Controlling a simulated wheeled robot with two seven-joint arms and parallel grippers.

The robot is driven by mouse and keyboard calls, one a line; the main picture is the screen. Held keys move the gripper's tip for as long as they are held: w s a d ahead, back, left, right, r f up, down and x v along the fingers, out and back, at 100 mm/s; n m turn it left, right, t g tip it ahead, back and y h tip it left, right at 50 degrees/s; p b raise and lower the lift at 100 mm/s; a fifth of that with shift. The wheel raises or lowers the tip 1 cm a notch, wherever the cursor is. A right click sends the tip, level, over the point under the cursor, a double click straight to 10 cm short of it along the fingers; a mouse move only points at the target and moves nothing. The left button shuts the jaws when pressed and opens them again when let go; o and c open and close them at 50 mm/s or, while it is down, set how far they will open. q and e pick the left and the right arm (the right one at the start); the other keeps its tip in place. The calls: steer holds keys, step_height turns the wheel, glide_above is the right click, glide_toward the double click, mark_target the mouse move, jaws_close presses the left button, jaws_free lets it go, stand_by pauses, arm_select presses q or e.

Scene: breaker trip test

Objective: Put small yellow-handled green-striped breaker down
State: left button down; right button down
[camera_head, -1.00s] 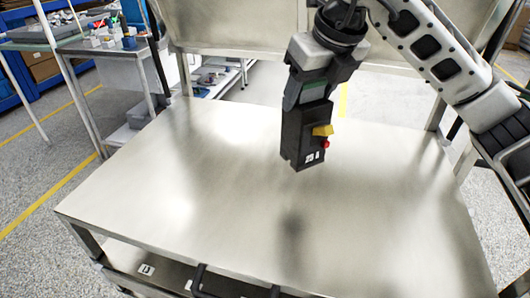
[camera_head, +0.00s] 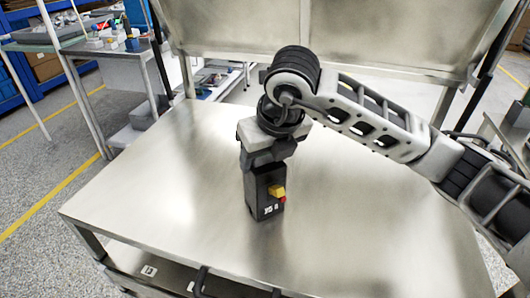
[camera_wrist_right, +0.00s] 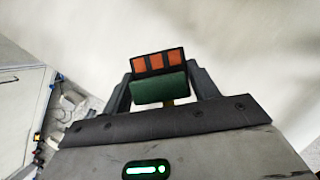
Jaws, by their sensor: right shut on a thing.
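The small breaker (camera_head: 264,193) is a dark upright block with a yellow handle, a red button and white lettering on its face. In the head view my right gripper (camera_head: 262,160) is above it and shut on its top end. The breaker's lower end is at or just over the metal table (camera_head: 372,205); I cannot tell whether it touches. In the right wrist view the breaker (camera_wrist_right: 158,88) shows a green band and several orange squares between the fingers of my right gripper (camera_wrist_right: 160,92). My left gripper is not in view.
The table top around the breaker is bare, with a raised metal back panel (camera_head: 340,35) behind it. A bench with small items (camera_head: 105,42) stands at the far left. Dark handles (camera_head: 200,280) show at the table's front edge.

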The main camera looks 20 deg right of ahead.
steer(key=shift+r, duration=0.1)
steer(key=shift+c, duration=2.1)
jaws_free()
steer(key=shift+f, duration=0.2)
steer(key=shift+r, duration=0.3)
steer(key=shift+s+r, duration=0.15)
steer(key=shift+r, duration=0.2)
steer(key=v, duration=1.1)
